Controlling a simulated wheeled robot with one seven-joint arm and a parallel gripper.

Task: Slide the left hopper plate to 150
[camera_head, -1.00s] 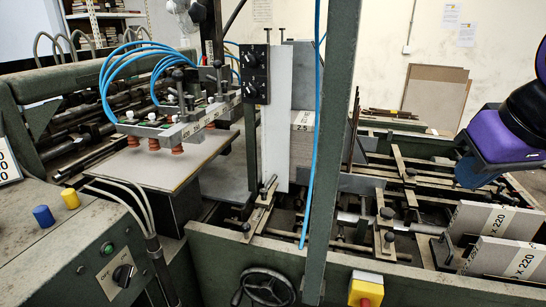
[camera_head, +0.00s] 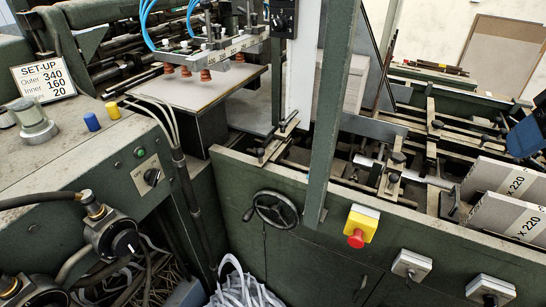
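A tall pale upright plate (camera_head: 299,80), which looks like the left hopper plate, stands behind the green post. A small bracket with a dark knob (camera_head: 282,127) sits at its foot. A bar with a printed scale (camera_head: 232,50) runs to the left of it above the suction cups; its numbers are too small to read surely, and no pointer at 150 can be made out. A blue part of my arm (camera_head: 527,135) shows at the right edge, well away from the plate. My gripper's fingers are not visible.
The green post (camera_head: 328,110) stands in front of the hopper. A handwheel (camera_head: 275,210) and a red stop button (camera_head: 356,238) are on the front panel. A set-up sign (camera_head: 44,80) reads Outer 340, Inner 160, 20. Cut boards (camera_head: 507,217) stand at right.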

